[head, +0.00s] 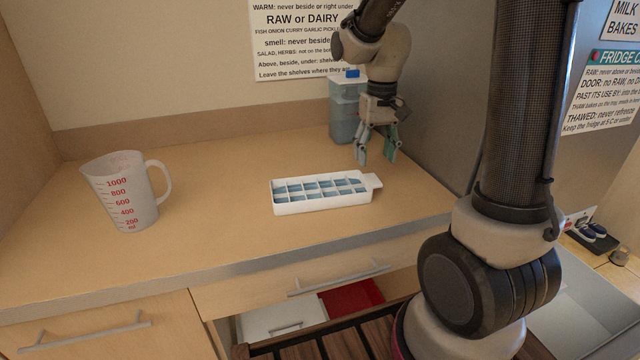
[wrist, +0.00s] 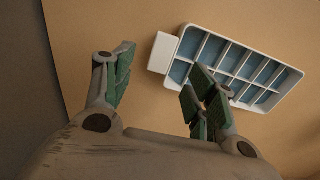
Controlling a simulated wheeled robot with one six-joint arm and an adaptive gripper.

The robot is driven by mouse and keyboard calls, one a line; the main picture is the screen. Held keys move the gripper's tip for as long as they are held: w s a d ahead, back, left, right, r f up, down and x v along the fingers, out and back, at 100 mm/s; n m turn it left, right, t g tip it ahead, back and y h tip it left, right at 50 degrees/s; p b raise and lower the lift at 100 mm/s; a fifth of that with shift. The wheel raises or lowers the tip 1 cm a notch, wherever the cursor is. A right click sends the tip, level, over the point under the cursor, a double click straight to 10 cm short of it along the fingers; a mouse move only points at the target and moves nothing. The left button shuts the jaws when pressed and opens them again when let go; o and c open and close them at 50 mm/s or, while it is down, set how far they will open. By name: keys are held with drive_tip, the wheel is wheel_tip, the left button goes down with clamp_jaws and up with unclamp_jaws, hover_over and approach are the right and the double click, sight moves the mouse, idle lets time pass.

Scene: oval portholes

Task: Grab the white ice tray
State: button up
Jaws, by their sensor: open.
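The white ice tray (head: 322,192) lies flat on the wooden counter, with bluish compartments and a tab at its right end. It also shows in the wrist view (wrist: 240,68), where its tab (wrist: 162,53) sits between and beyond my fingertips. My gripper (head: 376,158) is open and empty above the counter, behind and to the right of the tray, pointing down. In the wrist view my gripper (wrist: 160,75) has its fingers spread, and the right finger covers part of the tray's near edge. The gripper appears apart from the tray.
A clear measuring jug (head: 125,192) with red marks stands at the left of the counter. A bluish container (head: 345,108) stands at the back, just behind my gripper. An open drawer (head: 290,325) below holds a white and a red item. Counter between jug and tray is clear.

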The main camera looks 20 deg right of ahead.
sight(372, 179)
drive_tip(key=f, duration=0.7)
drive_tip(key=shift+s+a+f, duration=0.2)
drive_tip(key=shift+s+f, duration=0.05)
drive_tip(key=shift+f, duration=0.1)
clamp_jaws()
